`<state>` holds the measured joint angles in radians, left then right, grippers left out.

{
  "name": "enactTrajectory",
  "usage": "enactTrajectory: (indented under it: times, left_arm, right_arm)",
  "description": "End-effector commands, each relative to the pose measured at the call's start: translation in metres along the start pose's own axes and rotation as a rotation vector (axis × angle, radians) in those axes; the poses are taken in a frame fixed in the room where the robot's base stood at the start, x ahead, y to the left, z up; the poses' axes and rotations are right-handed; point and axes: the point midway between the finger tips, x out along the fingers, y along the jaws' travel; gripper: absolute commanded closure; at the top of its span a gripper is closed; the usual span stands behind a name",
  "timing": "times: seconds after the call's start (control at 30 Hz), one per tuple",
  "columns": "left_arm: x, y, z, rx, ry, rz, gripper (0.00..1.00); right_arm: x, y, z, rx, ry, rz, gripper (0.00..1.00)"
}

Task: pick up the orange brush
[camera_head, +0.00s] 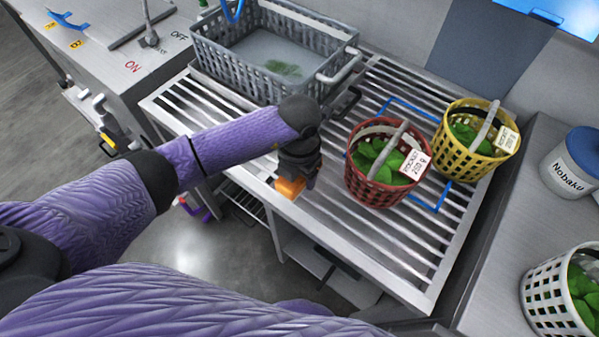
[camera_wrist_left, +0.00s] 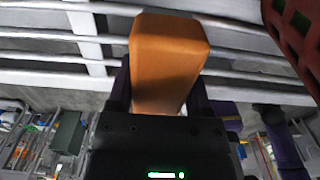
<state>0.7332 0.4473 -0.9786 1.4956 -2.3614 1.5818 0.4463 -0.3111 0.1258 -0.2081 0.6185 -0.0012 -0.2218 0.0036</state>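The orange brush (camera_head: 290,187) is at the front left edge of the slatted metal rack, below my left gripper (camera_head: 298,178). In the left wrist view the orange brush (camera_wrist_left: 168,60) shows as a plain orange block between the two dark fingers of my left gripper (camera_wrist_left: 160,95). The fingers lie against both its sides, so the gripper looks shut on it. The brush's underside is hidden, and I cannot tell whether it touches the slats. My right gripper is not in view.
On the slatted rack (camera_head: 375,235) stand a red basket (camera_head: 375,190) close right of the gripper and a yellow basket (camera_head: 455,165), both with greens. A grey crate (camera_head: 235,75) is behind. A white basket (camera_head: 545,300) and a Nobaku tub (camera_head: 562,180) are at right.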

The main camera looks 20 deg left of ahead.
Motion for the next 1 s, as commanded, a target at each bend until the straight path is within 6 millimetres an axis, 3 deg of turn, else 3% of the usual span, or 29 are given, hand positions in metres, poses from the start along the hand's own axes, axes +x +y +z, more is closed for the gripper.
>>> enactTrajectory:
  times: [0.03,0.23,0.47,0.8,1.0]
  left_arm:
    - [0.0,0.0,0.0,0.0,0.0,0.0,0.57]
    - [0.0,0.0,0.0,0.0,0.0,0.0,0.97]
    - [-0.006,0.0,0.0,0.0,-0.002,0.0,0.97]
    - [-0.089,0.0,0.001,0.001,-0.005,0.001,0.97]
    - [-0.101,0.0,0.0,0.0,-0.001,0.0,0.97]
  right_arm:
    - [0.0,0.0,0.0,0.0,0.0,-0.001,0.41]
    - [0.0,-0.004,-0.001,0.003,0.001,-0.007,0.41]
    - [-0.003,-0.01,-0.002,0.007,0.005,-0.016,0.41]
    - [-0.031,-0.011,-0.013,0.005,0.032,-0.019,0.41]
    - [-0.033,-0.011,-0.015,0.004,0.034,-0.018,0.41]
